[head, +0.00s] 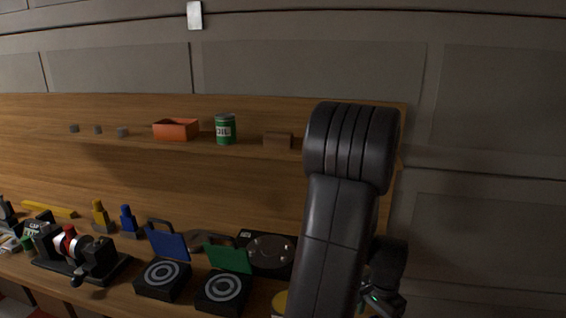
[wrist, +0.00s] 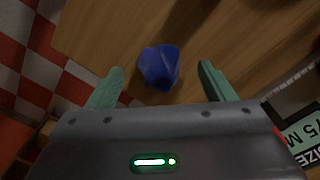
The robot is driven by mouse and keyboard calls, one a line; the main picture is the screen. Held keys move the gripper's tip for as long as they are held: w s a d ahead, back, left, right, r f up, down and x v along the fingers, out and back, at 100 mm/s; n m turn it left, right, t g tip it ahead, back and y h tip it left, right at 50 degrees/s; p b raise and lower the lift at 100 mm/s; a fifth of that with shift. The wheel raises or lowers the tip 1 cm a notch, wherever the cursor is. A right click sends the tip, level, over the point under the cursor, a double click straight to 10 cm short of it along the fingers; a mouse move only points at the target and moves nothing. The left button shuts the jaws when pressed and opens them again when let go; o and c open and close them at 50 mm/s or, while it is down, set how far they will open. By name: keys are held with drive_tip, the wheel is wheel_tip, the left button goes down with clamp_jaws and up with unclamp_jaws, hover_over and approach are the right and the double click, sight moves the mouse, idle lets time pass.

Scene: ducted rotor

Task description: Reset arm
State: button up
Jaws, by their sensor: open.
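My arm rises at the right of the head view, and my gripper (head: 382,297) shows partly behind it, low by the right end of the bench. In the wrist view my gripper (wrist: 160,68) is open, its two green fingers spread apart. A blue faceted object (wrist: 159,66) shows between and beyond the fingertips, over the wooden surface; the fingers do not touch it. Whether it rests on the wood is hard to tell. The arm hides part of the bench in the head view.
The wooden bench holds a blue-lidded box (head: 163,277), a green-lidded box (head: 224,287), a black round-faced device (head: 268,252) and a black rotor fixture (head: 78,252). A shelf behind carries an orange bin (head: 176,129) and green can (head: 225,129). A dark labelled item (wrist: 303,135) lies right of my gripper.

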drive_tip(key=shift+f, duration=0.9)
drive_tip(key=shift+w+r, duration=0.1)
drive_tip(key=shift+r, duration=1.1)
